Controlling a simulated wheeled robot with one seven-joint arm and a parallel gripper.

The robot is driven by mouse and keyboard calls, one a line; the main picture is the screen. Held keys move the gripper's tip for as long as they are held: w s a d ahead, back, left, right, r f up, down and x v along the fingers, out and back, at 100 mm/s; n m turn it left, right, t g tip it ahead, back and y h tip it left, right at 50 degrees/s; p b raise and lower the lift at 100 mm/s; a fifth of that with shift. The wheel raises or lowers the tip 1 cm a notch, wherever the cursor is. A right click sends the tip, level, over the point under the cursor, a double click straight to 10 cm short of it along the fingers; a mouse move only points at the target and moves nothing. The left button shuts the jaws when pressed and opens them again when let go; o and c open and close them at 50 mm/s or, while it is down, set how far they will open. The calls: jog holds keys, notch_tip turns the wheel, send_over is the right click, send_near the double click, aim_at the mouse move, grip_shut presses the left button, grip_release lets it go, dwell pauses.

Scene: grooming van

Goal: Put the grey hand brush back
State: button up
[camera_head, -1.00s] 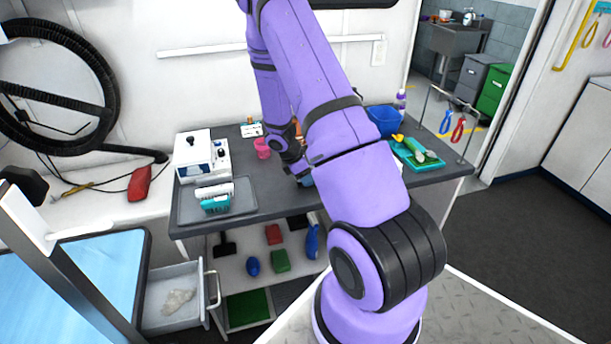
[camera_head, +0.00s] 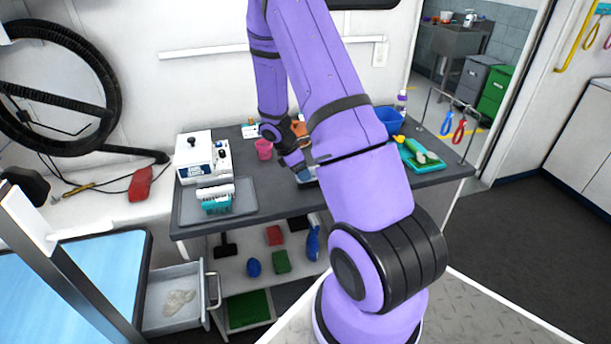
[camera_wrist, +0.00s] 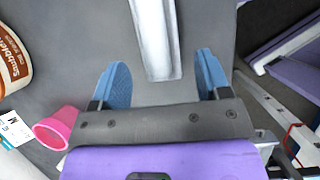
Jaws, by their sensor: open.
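A long pale grey piece (camera_wrist: 155,38), which looks like part of the grey hand brush, lies on the dark tabletop in the wrist view. It runs out of the top edge, so its full shape is hidden. My gripper (camera_wrist: 161,78) is open, its blue fingertips apart on either side of the piece's near end and nothing held. In the head view my gripper (camera_head: 303,174) is low over the middle of the grey worktable (camera_head: 262,196), mostly hidden by my arm. The brush cannot be made out there.
A pink cup (camera_wrist: 59,128) and a labelled tub (camera_wrist: 14,55) stand left of my gripper. A white machine (camera_head: 196,158) and tray (camera_head: 188,216) are on the table's left. A green tray (camera_head: 428,164) and blue bowl (camera_head: 389,120) are right. Several brushes lie on the lower shelf (camera_head: 234,270).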

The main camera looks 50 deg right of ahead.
jog(key=s+a+r+m+t, duration=0.1)
jog(key=a+r+m, duration=0.1)
jog(key=a+r, duration=0.5)
jog(key=s+a+r+m+t+y, duration=0.1)
jog(key=a+r+m, duration=0.15)
jog(key=r, duration=0.85)
jog(key=s+a+r+m+t, duration=0.15)
jog(key=a+r, duration=0.35)
jog(key=r, duration=0.5)
jog(key=s+a+r+m+t+y, duration=0.1)
jog(key=s+a+r+m+t, duration=0.1)
jog(key=s+a+r, duration=0.3)
jog(key=s+a+r+m+t+y, duration=0.2)
jog(key=s+a+r, duration=0.3)
jog(key=s+a, duration=0.3)
jog(key=s+m, duration=0.1)
jog(key=s, duration=0.3)
jog(key=shift+s+m, duration=0.15)
jog(key=shift+m, duration=0.15)
jog(key=shift+a, duration=0.1)
